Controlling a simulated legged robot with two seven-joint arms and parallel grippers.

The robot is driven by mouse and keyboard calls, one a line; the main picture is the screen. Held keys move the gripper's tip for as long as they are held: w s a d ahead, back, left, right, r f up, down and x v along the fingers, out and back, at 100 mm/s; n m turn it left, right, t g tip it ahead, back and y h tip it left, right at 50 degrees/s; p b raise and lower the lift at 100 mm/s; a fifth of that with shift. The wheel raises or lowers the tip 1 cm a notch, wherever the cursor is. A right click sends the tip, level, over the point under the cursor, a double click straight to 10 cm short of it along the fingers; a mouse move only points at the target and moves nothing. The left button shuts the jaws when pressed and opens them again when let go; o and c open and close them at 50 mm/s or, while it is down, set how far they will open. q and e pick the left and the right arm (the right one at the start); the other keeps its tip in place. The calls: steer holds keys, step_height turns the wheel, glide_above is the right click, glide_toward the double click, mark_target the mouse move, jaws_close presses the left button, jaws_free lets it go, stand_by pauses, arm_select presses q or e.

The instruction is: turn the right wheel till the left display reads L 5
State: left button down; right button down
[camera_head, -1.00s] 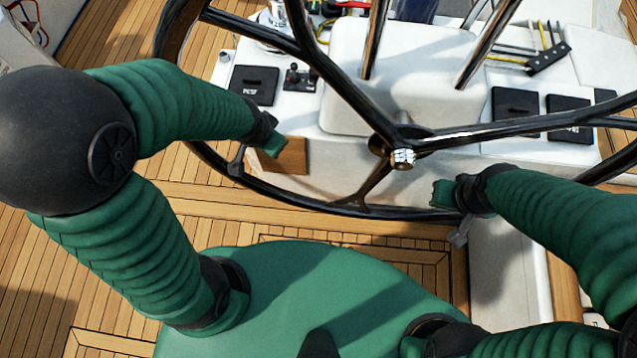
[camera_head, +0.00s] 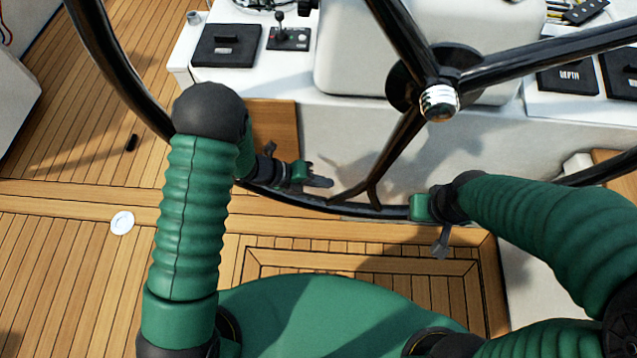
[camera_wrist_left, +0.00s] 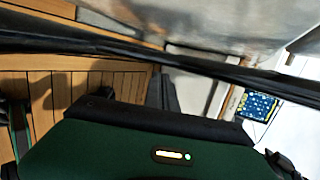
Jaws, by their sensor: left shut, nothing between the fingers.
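A large black steering wheel (camera_head: 395,35) with a silver hub cap (camera_head: 440,102) fills the upper middle of the head view. No second wheel shows. My left gripper (camera_head: 318,181) is shut and empty, beside the lower left of the rim; I cannot tell whether it touches. In the left wrist view the black rim (camera_wrist_left: 215,65) crosses in front of the gripper. My right gripper (camera_head: 440,240) is below the lower rim, partly hidden by its own wrist; its opening does not show clearly. I can see no display reading L 5.
A white console stands behind the wheel, with a dark panel (camera_head: 226,45) and a small lever unit (camera_head: 288,38) at left. A dark panel labelled DEPTH (camera_head: 567,76) is at right. The teak deck (camera_head: 70,185) at left is mostly clear.

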mark_target(361, 189)
arm_select(q)
steer(key=b+x, duration=0.3)
steer(key=x, duration=0.6)
steer(key=shift+w+d+f, duration=0.1)
steer(key=shift+f, duration=0.05)
steer(key=shift+d, duration=0.1)
steer(key=shift+d, duration=0.1)
steer(key=d+b, duration=0.1)
steer(key=d+f+b, duration=0.1)
steer(key=d, duration=0.1)
steer(key=shift+f+h, duration=0.1)
steer(key=shift+h, duration=0.3)
steer(key=shift+w+d, duration=0.1)
steer(key=shift+d, duration=0.35)
